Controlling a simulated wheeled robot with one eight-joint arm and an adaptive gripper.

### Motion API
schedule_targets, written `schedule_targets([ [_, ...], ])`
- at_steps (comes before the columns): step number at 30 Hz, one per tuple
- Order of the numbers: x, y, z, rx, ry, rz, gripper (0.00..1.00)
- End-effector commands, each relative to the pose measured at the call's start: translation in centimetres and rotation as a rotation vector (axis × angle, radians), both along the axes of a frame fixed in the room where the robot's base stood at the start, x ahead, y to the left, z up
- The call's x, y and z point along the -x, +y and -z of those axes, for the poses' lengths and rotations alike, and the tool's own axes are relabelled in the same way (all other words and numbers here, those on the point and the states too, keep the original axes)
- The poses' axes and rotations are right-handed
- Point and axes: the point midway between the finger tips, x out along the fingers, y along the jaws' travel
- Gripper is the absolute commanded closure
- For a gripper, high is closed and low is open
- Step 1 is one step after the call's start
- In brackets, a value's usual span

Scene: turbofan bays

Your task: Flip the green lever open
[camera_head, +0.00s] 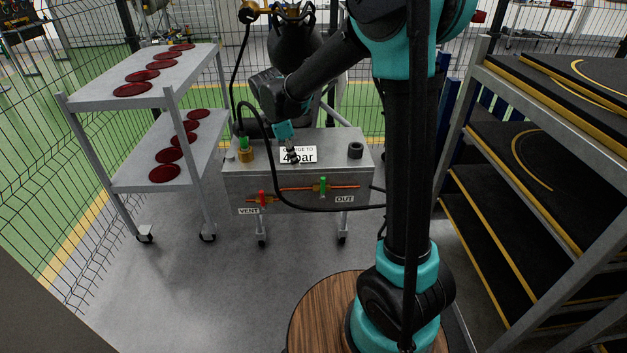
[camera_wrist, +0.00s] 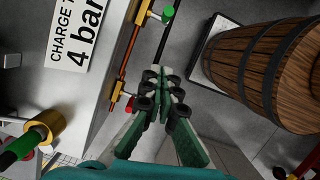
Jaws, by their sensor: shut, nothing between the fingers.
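The green lever (camera_head: 322,187) stands upright across the copper pipe on the cart's front face, near the OUT label. It also shows at the top of the wrist view (camera_wrist: 168,14), on a brass valve body (camera_wrist: 145,12). My gripper (camera_head: 291,155) is at the cart's front upper edge, partly covering the "4 bar" sign, left of and above the lever. In the wrist view my gripper (camera_wrist: 168,76) has its fingers together and empty, pointing toward the lever side but apart from it.
The red lever (camera_head: 262,198) is on the same pipe, left, near the VENT label. A brass fitting with a green collar (camera_head: 245,150) stands on the cart top (camera_head: 335,147). A black hose (camera_head: 300,206) crosses the front. Shelves (camera_head: 140,98) with red discs stand left; a rack (camera_head: 560,125) stands right.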

Motion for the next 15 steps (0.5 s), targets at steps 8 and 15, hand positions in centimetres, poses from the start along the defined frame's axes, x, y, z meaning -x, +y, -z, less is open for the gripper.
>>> schedule_targets([
  [8,-0.1,-0.6,2.4,0.000,-0.001,0.003,1.00],
  [15,-0.4,-1.7,7.0,0.000,-0.002,0.003,1.00],
])
